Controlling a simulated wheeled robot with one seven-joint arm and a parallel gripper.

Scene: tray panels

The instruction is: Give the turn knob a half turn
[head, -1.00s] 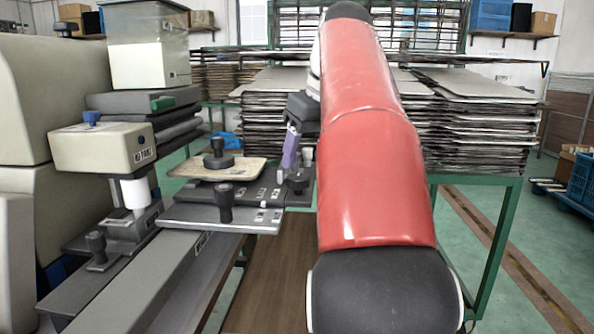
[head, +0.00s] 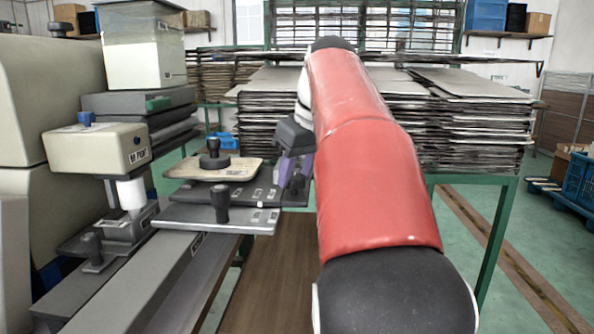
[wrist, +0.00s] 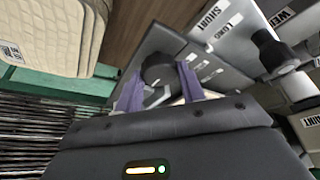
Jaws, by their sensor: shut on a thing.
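The turn knob (wrist: 157,68) is dark and round and sits on a grey panel (wrist: 200,65) with white labels. In the wrist view it lies between the two purple fingers of my gripper (wrist: 161,80), which is shut on it. In the head view my gripper (head: 294,173) is at the right end of the panel (head: 262,193), beside my red arm. There the knob is mostly hidden by the fingers.
A black upright knob (head: 222,203) stands on the lower grey plate, left of my gripper. A tan board (head: 185,168) with a black handled weight (head: 213,157) lies behind it. A cream box (head: 97,147) is at left. Stacked racks (head: 470,120) stand behind.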

